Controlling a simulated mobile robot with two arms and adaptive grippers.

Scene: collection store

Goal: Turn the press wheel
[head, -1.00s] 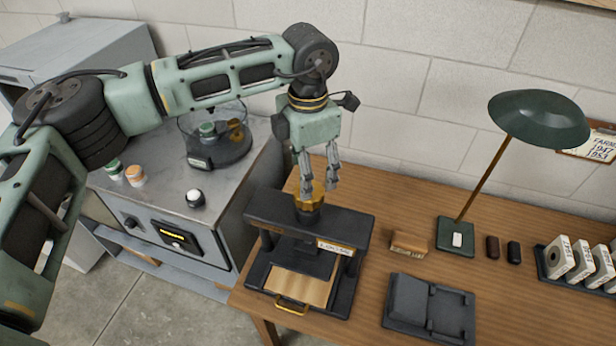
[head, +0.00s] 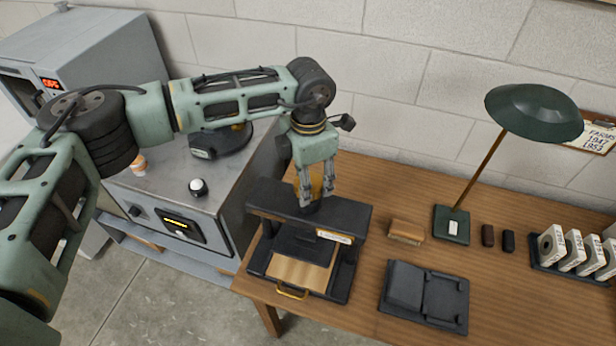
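The black press (head: 340,237) stands at the left end of the wooden table, with a yellow wheel (head: 317,186) on top and a wooden board on its bed, a brass handle at the front. My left gripper (head: 316,196) points down at the wheel from above. Its two fingers are apart, one on each side of the wheel, and partly hide it. I cannot tell whether they press on it. My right gripper is not in view.
A green lamp (head: 535,113) stands right of the press. A wooden brush (head: 406,231) and a black cradle (head: 425,293) lie close by. A grey cabinet (head: 195,200) with a knob adjoins the table on the left. Table room lies right of the cradle.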

